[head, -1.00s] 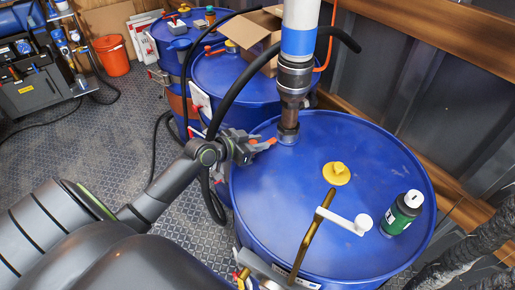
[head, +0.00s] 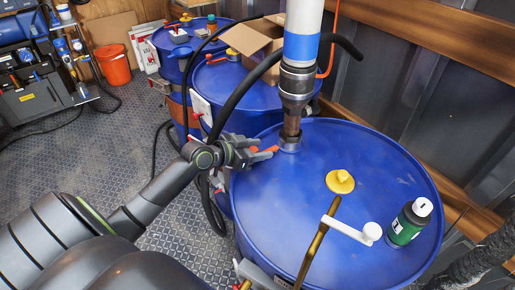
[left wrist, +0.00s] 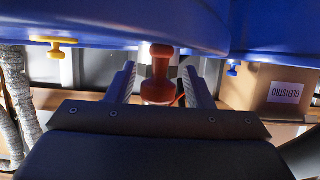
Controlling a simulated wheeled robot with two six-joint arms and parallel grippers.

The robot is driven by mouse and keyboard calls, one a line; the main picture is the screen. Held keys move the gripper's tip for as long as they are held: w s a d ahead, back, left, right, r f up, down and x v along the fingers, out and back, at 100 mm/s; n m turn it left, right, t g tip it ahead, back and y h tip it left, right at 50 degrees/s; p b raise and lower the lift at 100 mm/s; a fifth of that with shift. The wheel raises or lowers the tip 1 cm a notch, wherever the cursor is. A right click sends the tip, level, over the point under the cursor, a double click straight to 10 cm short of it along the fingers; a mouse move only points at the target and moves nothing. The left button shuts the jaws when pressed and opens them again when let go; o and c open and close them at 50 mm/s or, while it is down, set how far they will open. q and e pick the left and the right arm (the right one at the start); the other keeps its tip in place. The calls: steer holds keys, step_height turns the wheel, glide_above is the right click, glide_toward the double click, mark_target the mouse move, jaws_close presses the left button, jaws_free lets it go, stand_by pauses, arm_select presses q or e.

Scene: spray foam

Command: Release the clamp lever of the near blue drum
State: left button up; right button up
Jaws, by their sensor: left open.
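The near blue drum (head: 300,215) fills the lower right of the head view. Its orange-red clamp lever (head: 264,155) shows at the drum's far-left edge, and in the left wrist view the lever (left wrist: 160,72) stands between my jaws. My left gripper (head: 248,153) is at the lever in the head view; the left wrist view shows its two jaws (left wrist: 160,85) apart, one on each side of the lever, with gaps visible. Whether a jaw touches it is unclear. The clamp behind the lever is mostly hidden. My right gripper is not in view.
A vertical pump tube (head: 302,40) stands on the drum. A yellow cap (head: 340,181), a white crank handle (head: 352,230) and a green-black bottle (head: 409,221) are on or above its lid. A black hose (head: 240,100) passes near my gripper. More blue drums and a cardboard box (head: 256,43) are behind.

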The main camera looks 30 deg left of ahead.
arm_select(q)
steer(key=v, duration=0.9)
steer(key=shift+s+a+r, duration=0.1)
steer(key=shift+s+r, duration=0.05)
steer(key=shift+s, duration=0.05)
steer(key=p+v, duration=0.2)
steer(key=v, duration=0.6)
steer(key=shift+p, duration=0.35)
